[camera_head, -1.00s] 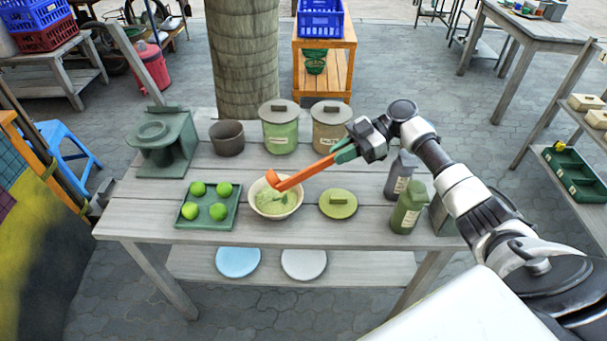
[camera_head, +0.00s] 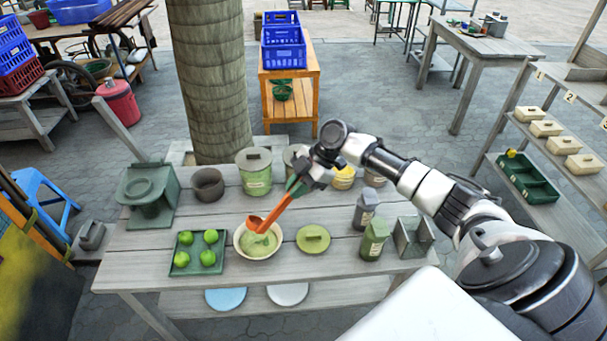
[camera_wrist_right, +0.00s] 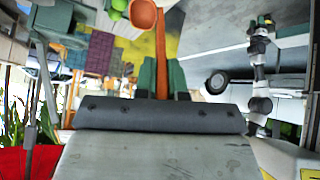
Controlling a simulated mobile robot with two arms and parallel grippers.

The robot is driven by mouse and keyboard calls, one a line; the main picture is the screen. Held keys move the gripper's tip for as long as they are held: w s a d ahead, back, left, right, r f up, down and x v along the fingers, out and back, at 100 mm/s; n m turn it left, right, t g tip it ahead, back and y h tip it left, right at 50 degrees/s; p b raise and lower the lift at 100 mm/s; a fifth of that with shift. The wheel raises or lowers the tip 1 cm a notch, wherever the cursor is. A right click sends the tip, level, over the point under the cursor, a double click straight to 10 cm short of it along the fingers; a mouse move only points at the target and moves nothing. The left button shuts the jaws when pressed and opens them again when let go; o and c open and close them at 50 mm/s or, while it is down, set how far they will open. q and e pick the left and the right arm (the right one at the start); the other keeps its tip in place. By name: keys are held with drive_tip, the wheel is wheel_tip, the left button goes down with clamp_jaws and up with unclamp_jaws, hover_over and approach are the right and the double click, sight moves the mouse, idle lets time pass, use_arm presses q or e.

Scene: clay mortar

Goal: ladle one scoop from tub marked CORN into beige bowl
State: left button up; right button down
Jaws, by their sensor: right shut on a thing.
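An orange ladle (camera_head: 275,212) is held in my right gripper (camera_head: 298,187), which is shut on the upper part of its handle. The ladle's cup (camera_head: 256,224) is over the beige bowl (camera_head: 239,247); whether it touches the contents is unclear. The bowl has pale green stuff in it. In the wrist view the ladle's handle (camera_wrist_right: 162,50) rises between the green fingers (camera_wrist_right: 164,80), its cup at the top edge. A lidded green tub (camera_head: 254,180) and an open tub of yellow stuff (camera_head: 344,178) stand behind; I cannot read their labels. My left gripper is not in view.
A tray (camera_head: 183,268) of green balls lies left of the bowl, a loose green lid (camera_head: 313,238) right of it. Two bottles (camera_head: 374,240) (camera_head: 365,210) stand farther right. A brown pot (camera_head: 208,184) and a green stand (camera_head: 148,195) are at the back left.

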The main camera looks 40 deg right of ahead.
drive_tip(key=a+r+h+p, duration=0.4)
drive_tip(key=a+h+p, duration=0.4)
drive_tip(key=a+p, duration=0.2)
drive_tip(key=shift+w+a+p, duration=0.15)
drive_tip(key=shift+a+p, duration=0.05)
drive_tip(key=shift+p, duration=0.65)
